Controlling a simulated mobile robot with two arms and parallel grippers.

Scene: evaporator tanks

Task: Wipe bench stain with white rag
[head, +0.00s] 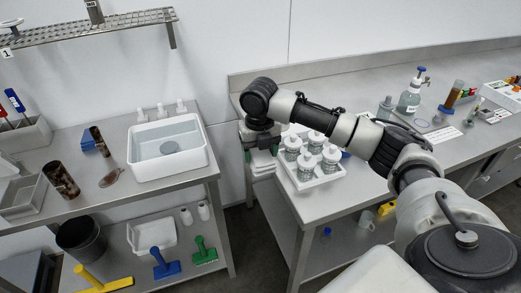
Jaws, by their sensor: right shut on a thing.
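My right gripper (262,145) points down at the left end of the right-hand bench (312,205). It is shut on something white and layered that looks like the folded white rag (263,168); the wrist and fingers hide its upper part. I cannot tell whether the rag touches the bench. A brownish mark (111,178), which may be the stain, shows on the left bench (112,207) between a rusty cylinder and the sink. My left gripper is not in view.
A white tray of lidded jars (318,180) stands just right of the gripper. The left bench holds a sink (167,148), rusty cylinders (62,180) and a blue pad (90,141). A floor gap (252,235) separates the benches. A wire shelf (90,27) hangs above the left bench.

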